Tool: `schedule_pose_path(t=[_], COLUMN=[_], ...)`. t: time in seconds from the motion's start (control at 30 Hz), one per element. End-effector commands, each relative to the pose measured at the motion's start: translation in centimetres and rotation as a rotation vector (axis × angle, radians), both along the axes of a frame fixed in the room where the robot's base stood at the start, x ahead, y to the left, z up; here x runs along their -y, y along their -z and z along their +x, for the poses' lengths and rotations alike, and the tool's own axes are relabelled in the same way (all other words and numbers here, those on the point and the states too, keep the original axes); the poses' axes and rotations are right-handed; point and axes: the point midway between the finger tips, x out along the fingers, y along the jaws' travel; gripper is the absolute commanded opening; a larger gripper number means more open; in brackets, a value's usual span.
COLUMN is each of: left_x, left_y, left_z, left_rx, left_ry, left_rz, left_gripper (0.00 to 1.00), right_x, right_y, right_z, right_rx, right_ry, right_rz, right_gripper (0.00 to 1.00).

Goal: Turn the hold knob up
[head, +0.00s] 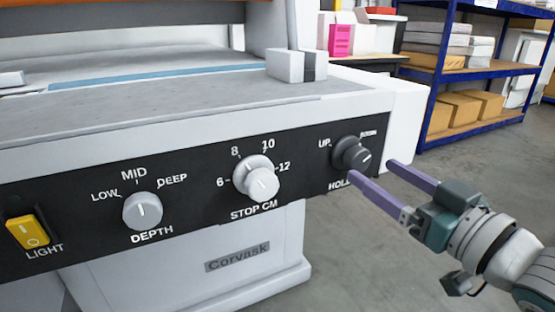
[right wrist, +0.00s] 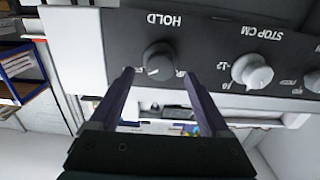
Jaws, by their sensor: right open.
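The hold knob (head: 350,152) is a dark grey round knob at the right end of the black control panel. It is labelled HOLD below and UP at its upper left; the small label at its upper right is hard to read. A light mark on its face lies toward the right side. My right gripper (head: 371,168) is open, its two purple fingers pointing at the knob from the lower right. In the right wrist view, upside down, the knob (right wrist: 158,58) lies between and just beyond the fingertips (right wrist: 158,74); no contact shows. My left gripper is not in view.
On the same panel are a stop knob (head: 256,178), a depth knob (head: 142,210) and a yellow light switch (head: 28,231). A blue shelf rack (head: 480,70) with boxes stands behind at right. The floor (head: 400,180) right of the machine is clear.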

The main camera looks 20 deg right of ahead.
Motion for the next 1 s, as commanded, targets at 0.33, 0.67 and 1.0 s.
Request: schedule_pose_path(t=[0.33, 0.67, 1.0], left_x=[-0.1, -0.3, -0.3], left_y=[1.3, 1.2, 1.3], left_z=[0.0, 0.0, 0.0], left_rx=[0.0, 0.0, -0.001], left_ry=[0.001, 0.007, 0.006], left_rz=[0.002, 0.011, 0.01], left_gripper=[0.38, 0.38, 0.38], right_x=[-0.3, -0.3, -0.3], right_y=[0.1, 0.1, 0.1], right_z=[4.0, 4.1, 4.1], right_rx=[-0.002, -0.002, -0.002], right_ry=[0.0, 0.0, 0.0], right_rz=[0.0, 0.0, 0.0], right_gripper=[0.81, 0.75, 0.37])
